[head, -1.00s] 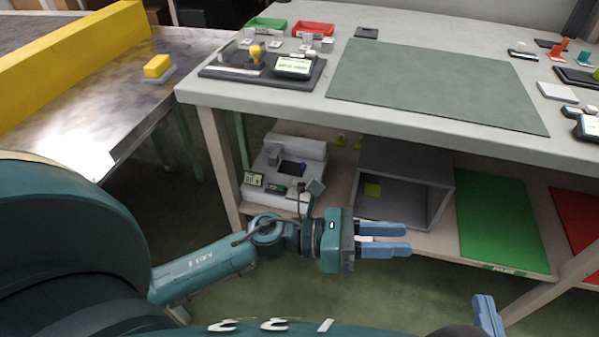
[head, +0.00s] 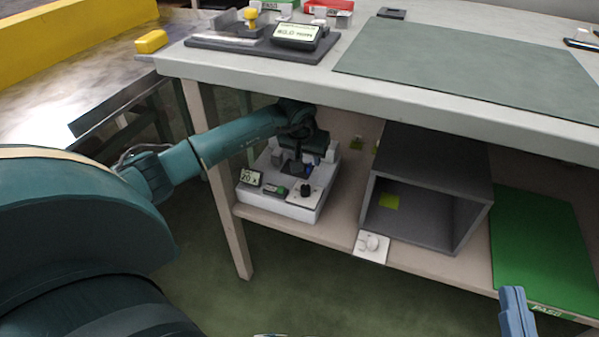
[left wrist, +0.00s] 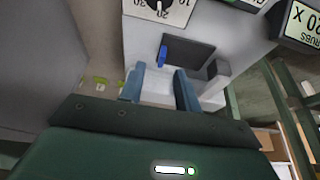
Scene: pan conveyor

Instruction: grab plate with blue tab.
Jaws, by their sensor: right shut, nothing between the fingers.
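A dark square plate (left wrist: 187,56) with a blue tab (left wrist: 163,55) lies on the white-grey machine (head: 290,200) on the lower shelf. In the head view the plate is mostly hidden by my left gripper (head: 306,157), and only a little blue shows beneath it. My left gripper (left wrist: 160,82) is open, its two blue fingers apart and pointing at the machine. The plate and tab appear just beyond the fingertips, and nothing is held. My right gripper (head: 515,302) is shut and empty at the bottom right of the head view, far from the plate.
The workbench top (head: 400,95) overhangs the shelf just above my left arm. A green panel (head: 540,245) lies further right.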

